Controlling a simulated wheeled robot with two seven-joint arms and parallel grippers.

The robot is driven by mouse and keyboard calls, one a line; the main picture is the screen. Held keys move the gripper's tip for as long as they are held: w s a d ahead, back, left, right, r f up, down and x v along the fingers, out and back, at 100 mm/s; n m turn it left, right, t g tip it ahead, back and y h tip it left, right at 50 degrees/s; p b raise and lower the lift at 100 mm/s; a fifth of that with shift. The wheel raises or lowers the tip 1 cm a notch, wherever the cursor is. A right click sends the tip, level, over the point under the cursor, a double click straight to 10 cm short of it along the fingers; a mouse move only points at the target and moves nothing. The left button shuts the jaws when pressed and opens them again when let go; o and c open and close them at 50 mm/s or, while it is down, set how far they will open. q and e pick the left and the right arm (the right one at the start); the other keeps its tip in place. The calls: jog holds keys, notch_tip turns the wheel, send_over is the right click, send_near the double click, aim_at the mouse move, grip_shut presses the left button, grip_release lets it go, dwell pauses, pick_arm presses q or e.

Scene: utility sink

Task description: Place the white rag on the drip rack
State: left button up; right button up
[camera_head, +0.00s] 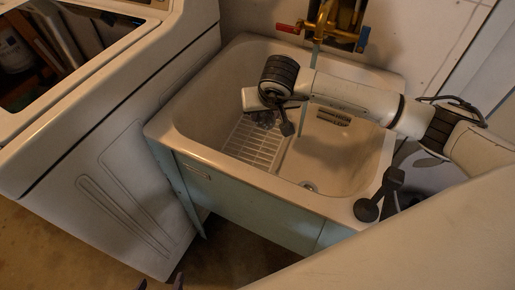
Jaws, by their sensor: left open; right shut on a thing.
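The white drip rack (257,146) is the slatted tray in the left part of the sink basin. My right gripper (276,124), its arm coming in from the right, points down over the back of the rack. It is shut on a small crumpled, greyish thing (262,118), which looks like the white rag and is partly hidden by the hand. I cannot tell whether the rag touches the rack. My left gripper (161,284) shows only as dark fingertips at the bottom edge, apart and empty, low in front of the cabinet.
The sink (240,179) has a raised rim and stands on a pale green cabinet (250,211). A brass faucet (335,22) with red and blue handles is behind it. A white washer (120,150) stands close on the left. A dark object (367,210) is at the right front corner.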

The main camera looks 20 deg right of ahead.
jog(key=w+a+f+n+y+b, duration=0.1)
jog(key=w+f+n+b, duration=0.1)
jog(key=shift+a+b, duration=0.15)
jog(key=shift+b, duration=0.2)
jog(key=shift+w+a+n+y+b, duration=0.4)
jog(key=shift+n+b, duration=0.2)
jog(key=shift+n, duration=0.2)
jog(key=shift+f, duration=0.35)
send_over(255, 148)
notch_tip(255, 148, down, 4)
jog(key=shift+w+f+b, duration=0.1)
jog(key=shift+f+b, duration=0.25)
jog(key=shift+f, duration=2.25)
jog(key=o, duration=1.1)
jog(key=shift+o, duration=0.2)
